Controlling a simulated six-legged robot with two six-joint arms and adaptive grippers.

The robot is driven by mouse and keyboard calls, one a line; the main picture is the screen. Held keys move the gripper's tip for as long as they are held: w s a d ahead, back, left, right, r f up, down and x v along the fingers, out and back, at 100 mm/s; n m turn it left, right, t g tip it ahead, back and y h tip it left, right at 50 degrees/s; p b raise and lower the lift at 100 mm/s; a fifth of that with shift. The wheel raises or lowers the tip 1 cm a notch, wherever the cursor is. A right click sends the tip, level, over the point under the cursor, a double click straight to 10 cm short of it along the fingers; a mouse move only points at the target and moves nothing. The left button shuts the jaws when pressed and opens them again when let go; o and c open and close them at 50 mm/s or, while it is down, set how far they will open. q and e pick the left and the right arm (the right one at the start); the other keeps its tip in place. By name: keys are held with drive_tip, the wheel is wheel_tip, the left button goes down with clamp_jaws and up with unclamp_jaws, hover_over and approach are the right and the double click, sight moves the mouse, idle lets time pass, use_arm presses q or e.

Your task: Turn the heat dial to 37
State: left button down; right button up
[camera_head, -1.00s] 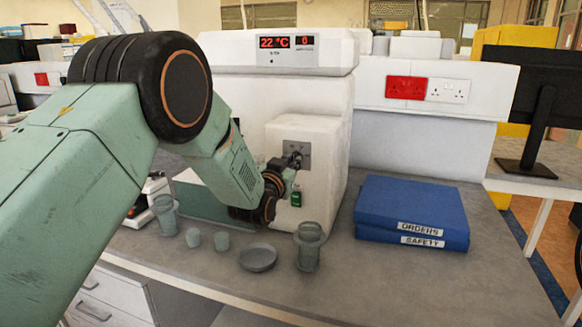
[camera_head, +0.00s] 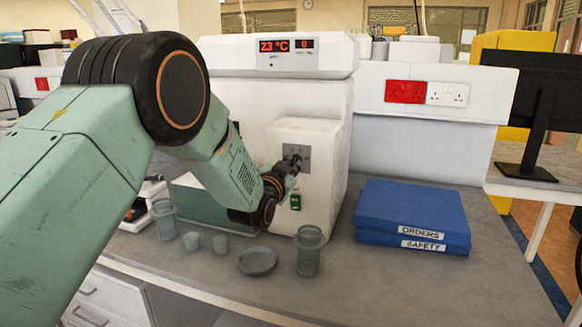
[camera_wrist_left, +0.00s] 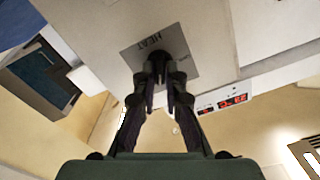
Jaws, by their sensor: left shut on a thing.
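The heat dial (camera_wrist_left: 159,54) is a small dark knob on a grey plate marked HEAT (camera_wrist_left: 182,48), on the front of the white machine (camera_head: 312,160). My left gripper (camera_wrist_left: 160,76) is shut on the dial, its two fingers on either side of it. In the head view the left gripper (camera_head: 293,163) reaches the plate from the left and hides much of the dial. The red display (camera_head: 287,45) at the top of the machine reads 23 °C and 0. My right gripper is not in view.
A green switch (camera_head: 295,202) sits below the plate. Clear beakers (camera_head: 309,250), small cups and a shallow dish (camera_head: 257,262) stand on the bench under my arm. Blue binders (camera_head: 413,214) lie to the right.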

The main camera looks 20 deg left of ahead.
use_arm(q)
drive_tip(key=shift+f, duration=0.3)
drive_tip(key=c, duration=1.4)
unclamp_jaws()
drive_tip(key=shift+r, duration=0.1)
drive_tip(key=shift+r, duration=0.1)
drive_tip(key=s, duration=1.2)
drive_tip(key=shift+a, duration=0.25)
